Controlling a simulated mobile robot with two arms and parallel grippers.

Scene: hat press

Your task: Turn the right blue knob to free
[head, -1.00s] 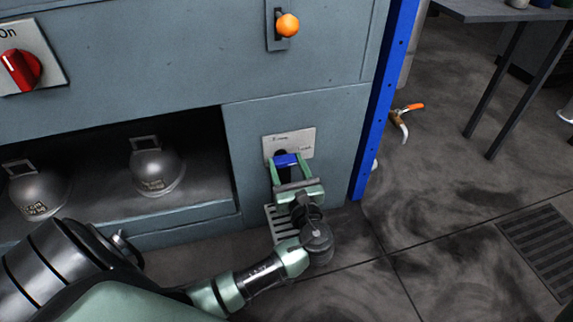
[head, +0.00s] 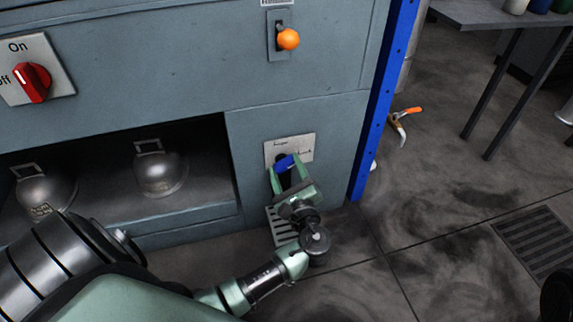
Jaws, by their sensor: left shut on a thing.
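The blue knob (head: 285,163) sits on a pale label plate (head: 303,147) low on the right part of the grey machine front. It is tilted, its right end higher than its left. My left gripper (head: 287,172) is shut on the knob, one green finger on each side, and hides part of it. The plate's lettering is too small to read surely. My right gripper is not in view.
A red switch (head: 33,82) and an orange-tipped lever (head: 288,39) are higher on the machine. Metal weights (head: 160,172) stand in the open bay at left. A blue post (head: 384,105) edges the machine.

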